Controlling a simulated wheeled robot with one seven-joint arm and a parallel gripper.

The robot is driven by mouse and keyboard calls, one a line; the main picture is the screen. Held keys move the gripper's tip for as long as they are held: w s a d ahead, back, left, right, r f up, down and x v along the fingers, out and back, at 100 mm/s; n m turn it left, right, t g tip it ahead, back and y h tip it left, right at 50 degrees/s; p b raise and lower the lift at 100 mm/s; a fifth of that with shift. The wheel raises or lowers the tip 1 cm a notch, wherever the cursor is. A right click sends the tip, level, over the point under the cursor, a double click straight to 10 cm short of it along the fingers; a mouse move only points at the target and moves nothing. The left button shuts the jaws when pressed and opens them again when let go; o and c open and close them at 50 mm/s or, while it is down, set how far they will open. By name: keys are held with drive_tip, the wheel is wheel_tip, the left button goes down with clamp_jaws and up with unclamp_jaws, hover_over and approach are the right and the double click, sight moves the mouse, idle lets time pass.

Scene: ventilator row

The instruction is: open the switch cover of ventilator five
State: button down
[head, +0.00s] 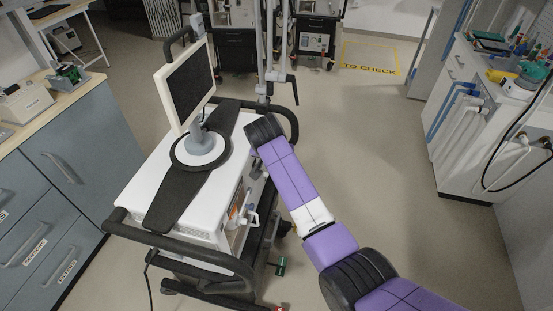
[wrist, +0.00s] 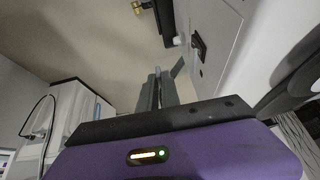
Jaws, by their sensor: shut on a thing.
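The ventilator (head: 190,205) is a white cart unit with a tilted screen and black rails; no number is readable on it. Its pale side panel (wrist: 225,45) fills the upper right of the wrist view. A small dark switch (wrist: 199,46) is set in that panel. A thin grey flap, which looks like the switch cover (wrist: 178,68), stands out from the panel beside the switch. My gripper (wrist: 159,78) has its fingers close together at this flap and is shut on it; the exact contact is hard to see. In the head view my gripper is largely hidden by my arm and the cart.
Blue-grey drawers (head: 60,180) stand left of the cart, and a white cabinet with hoses (head: 470,130) stands at the right. Black handle rails (head: 180,248) surround the cart. The floor (head: 390,180) between cart and cabinet is clear, with a yellow-marked area (head: 370,58) behind.

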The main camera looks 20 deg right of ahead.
drive_tip(key=c, duration=1.6)
unclamp_jaws()
drive_tip(key=shift+o, duration=0.2)
drive_tip(key=v, duration=0.7)
drive_tip(key=shift+s+a+r+b, duration=0.2)
drive_tip(key=shift+r+b, duration=0.1)
drive_tip(key=shift+b, duration=0.05)
